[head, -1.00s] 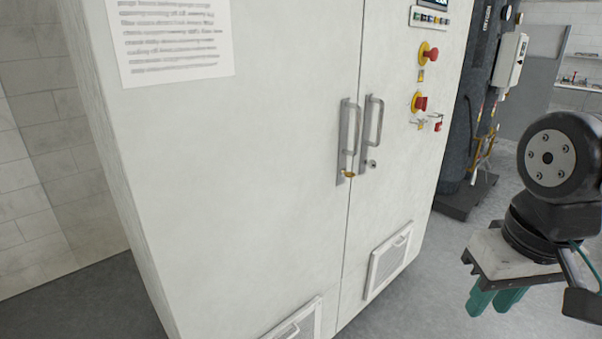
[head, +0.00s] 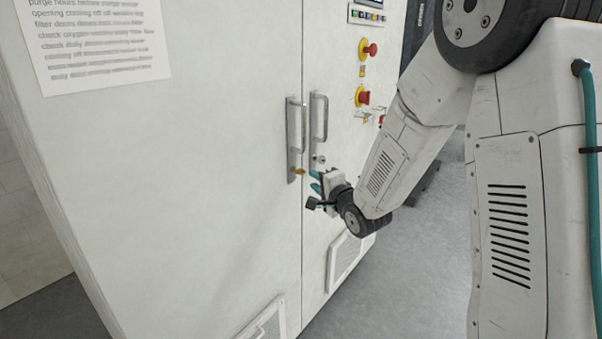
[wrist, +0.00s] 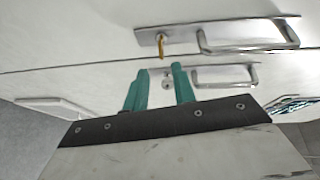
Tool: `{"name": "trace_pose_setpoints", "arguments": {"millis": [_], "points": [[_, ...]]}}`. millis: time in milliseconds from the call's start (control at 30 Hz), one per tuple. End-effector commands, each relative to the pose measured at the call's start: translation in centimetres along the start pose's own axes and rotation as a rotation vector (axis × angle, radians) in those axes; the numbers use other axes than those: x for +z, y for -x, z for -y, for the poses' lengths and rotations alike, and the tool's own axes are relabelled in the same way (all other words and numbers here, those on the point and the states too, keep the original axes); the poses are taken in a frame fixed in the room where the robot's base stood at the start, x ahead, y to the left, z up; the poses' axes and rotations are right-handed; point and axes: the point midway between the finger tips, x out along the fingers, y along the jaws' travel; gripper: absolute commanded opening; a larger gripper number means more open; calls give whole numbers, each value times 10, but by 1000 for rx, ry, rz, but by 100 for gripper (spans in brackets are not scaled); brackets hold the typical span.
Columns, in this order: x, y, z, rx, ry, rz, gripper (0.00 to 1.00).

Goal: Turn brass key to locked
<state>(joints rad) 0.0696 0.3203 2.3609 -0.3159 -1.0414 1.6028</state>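The brass key (head: 298,171) sits in the lower end of the left door's handle plate (head: 292,150). It also shows in the wrist view (wrist: 161,44), sticking out from the plate, past my fingertips. My gripper (head: 315,181) has its teal fingers pointing at the cabinet, just right of the key. In the wrist view my gripper (wrist: 160,77) is open, with a gap between the fingers and nothing held. A keyhole (wrist: 167,84) on the right door shows between the fingers.
The right door's handle (head: 319,118) stands close above my gripper. A printed sheet (head: 95,45) is on the left door. Vent grilles (head: 346,258) are low on the doors.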

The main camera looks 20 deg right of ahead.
Motion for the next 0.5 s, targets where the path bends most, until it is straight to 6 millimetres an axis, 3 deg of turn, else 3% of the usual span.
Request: {"name": "trace_pose_setpoints", "arguments": {"millis": [267,500], "points": [[4,-17,-4,-92,-109,29,26],[5,-56,0,-91,-106,29,26]]}}
